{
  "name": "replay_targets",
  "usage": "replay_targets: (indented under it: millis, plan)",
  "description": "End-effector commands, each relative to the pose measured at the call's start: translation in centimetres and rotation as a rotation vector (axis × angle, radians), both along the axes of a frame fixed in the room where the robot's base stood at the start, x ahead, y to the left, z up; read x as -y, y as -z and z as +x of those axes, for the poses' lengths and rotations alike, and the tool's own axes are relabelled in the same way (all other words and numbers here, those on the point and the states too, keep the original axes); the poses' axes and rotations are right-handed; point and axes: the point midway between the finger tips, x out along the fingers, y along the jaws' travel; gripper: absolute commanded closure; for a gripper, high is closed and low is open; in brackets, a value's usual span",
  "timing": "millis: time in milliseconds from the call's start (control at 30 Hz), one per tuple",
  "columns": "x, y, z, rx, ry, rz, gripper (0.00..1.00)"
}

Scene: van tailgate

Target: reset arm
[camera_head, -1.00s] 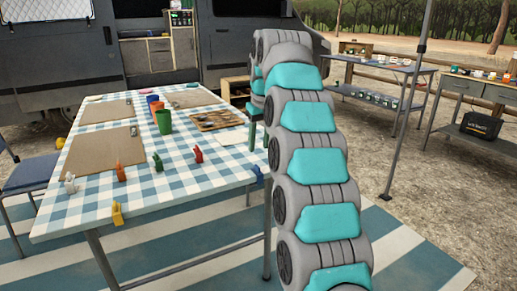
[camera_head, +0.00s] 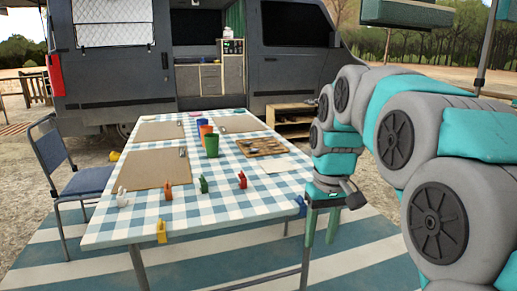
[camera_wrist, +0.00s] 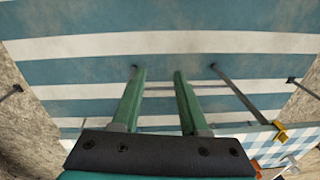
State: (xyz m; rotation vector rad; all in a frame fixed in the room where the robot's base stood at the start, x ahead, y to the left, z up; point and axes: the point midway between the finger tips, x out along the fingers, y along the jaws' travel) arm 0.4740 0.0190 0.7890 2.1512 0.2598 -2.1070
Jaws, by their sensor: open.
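My gripper (camera_head: 320,222) hangs at the right front corner of the table (camera_head: 110,237), its two green fingers pointing down. In the wrist view my gripper (camera_wrist: 158,75) shows its green fingers apart, with nothing between them. Below them are the blue and white striped mat (camera_wrist: 60,70) and metal table legs. My arm bends down from the upper right in the head view, clear of the tabletop objects.
The checked table carries several small coloured figures, cups (camera_head: 211,146), brown mats (camera_head: 159,169) and a wooden tray (camera_head: 262,147). A blue chair (camera_head: 85,180) stands at left. The van (camera_head: 110,70) is behind. Striped floor at the front is clear.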

Motion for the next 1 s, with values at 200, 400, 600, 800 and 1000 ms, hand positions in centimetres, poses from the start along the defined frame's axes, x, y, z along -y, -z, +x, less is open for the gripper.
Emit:
replay_targets:
  millis: [200,400,600,800,1000]
  plan:
    - [0.5,3.3,-8.1,-0.053,0.048,-0.014,0.56]
    - [1.0,7.2,-15.8,-0.106,0.102,-0.031,0.56]
    - [1.6,11.1,-22.9,-0.149,0.159,-0.044,0.56]
    - [1.8,13.6,-27.1,-0.174,0.195,-0.052,0.56]
    - [1.9,14.2,-27.9,-0.177,0.204,-0.053,0.56]
